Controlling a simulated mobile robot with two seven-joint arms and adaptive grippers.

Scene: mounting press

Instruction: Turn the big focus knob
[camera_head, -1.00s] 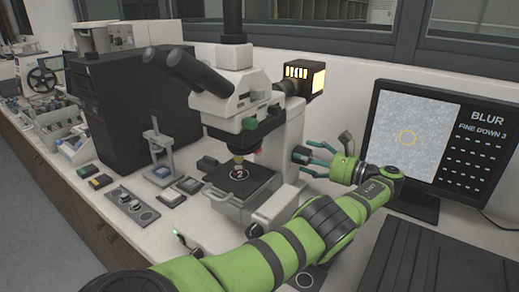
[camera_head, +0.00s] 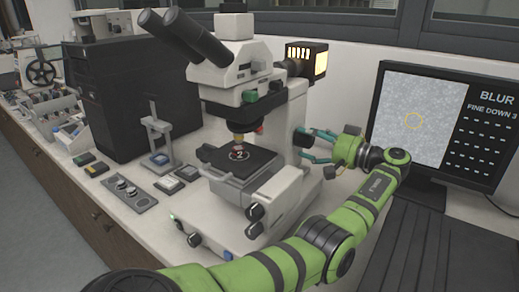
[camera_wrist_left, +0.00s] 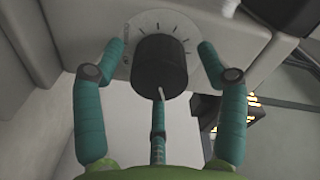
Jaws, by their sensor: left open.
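The microscope (camera_head: 232,95) stands on the bench with a slide marked 2 on its black stage (camera_head: 237,160). A black knob (camera_head: 300,138) on its right side shows in part in the head view. In the left wrist view this wide black knob (camera_wrist_left: 160,65) sits on a white dial with tick marks. My left gripper (camera_head: 316,147) is open in front of the knob. Its fingers (camera_wrist_left: 162,48) spread on both sides of the knob, with the third below it; a gap shows at the sides. Whether the lower finger touches it I cannot tell.
The monitor (camera_head: 415,120) at the right reads "BLUR" and "FINE DOWN 3". Smaller black knobs (camera_head: 257,213) sit low on the microscope's front. A lamp housing (camera_head: 306,62) stands out above my gripper. A black computer case (camera_head: 130,95) stands at the left.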

